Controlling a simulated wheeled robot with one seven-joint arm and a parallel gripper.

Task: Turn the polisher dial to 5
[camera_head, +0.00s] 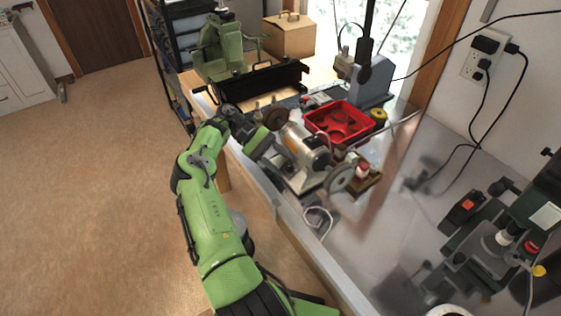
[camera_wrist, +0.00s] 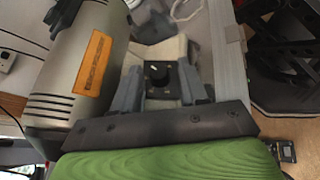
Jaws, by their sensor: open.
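The polisher (camera_head: 303,150) is a grey bench machine with a wheel at each end, standing at the front edge of the bench. In the wrist view its grey cylindrical body (camera_wrist: 72,80) with an orange label fills the left. Its black dial (camera_wrist: 184,76) sits on a dark plate with small white marks on the pale base. My gripper (camera_wrist: 164,90) is open, with its grey fingers on either side of the dial area. I cannot tell whether they touch the dial, and its setting is unreadable. In the head view my gripper (camera_head: 262,147) is at the polisher's front left side.
A red tray (camera_head: 338,121) and a yellow-topped item (camera_head: 378,116) stand behind the polisher. A green machine (camera_head: 222,48) and wooden box (camera_head: 289,35) are farther back. Another dark machine (camera_head: 490,240) stands at right.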

